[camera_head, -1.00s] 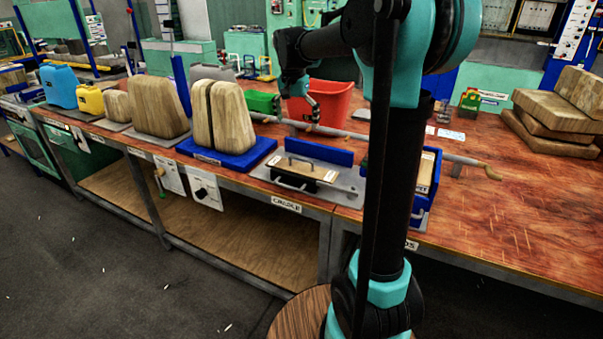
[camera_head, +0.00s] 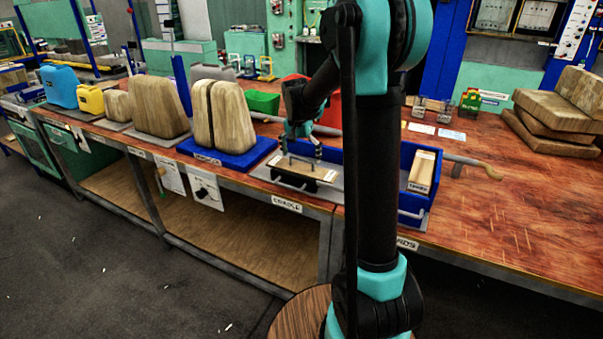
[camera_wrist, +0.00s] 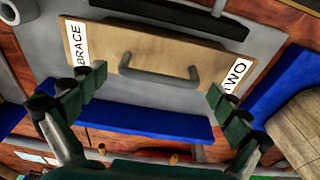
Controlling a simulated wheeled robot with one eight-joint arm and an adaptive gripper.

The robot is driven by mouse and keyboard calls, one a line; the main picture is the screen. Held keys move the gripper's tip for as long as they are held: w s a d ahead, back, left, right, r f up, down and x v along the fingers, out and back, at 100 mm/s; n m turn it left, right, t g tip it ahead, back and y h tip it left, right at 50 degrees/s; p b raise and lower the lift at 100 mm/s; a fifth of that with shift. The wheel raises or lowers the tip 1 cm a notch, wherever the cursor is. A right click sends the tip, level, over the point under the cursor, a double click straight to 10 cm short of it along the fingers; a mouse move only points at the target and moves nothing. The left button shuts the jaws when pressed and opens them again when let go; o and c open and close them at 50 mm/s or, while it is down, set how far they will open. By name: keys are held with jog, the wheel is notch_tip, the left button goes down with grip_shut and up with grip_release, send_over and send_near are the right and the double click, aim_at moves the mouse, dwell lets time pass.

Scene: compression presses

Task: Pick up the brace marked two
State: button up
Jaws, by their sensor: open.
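The brace marked two (camera_head: 322,175) is a wooden-topped block with dark sides and a handle, lying on a grey plate above the CRADLE label. In the wrist view the brace (camera_wrist: 150,52) shows its grey handle near the middle, with "BRACE" at its left end and "TWO" at its right end. My gripper (camera_head: 303,142) is just above the brace. In the wrist view my gripper (camera_wrist: 157,84) is open and empty, with one finger on each side of the handle and apart from it. The right finger partly covers the "TWO" label.
A blue tray (camera_head: 410,205) to the right holds another labelled wooden block (camera_head: 421,172). A blue upright plate (camera_head: 331,154) stands behind the brace. Tall wooden blocks (camera_head: 223,115) stand on a blue base to the left. A red bin (camera_head: 329,113) is partly hidden behind my arm.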

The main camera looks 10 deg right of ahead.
notch_tip(320, 180, down, 2)
jog(key=shift+w+d, duration=0.1)
jog(key=shift+w, duration=0.05)
jog(key=c, duration=1.6)
jog(key=shift+c, duration=0.2)
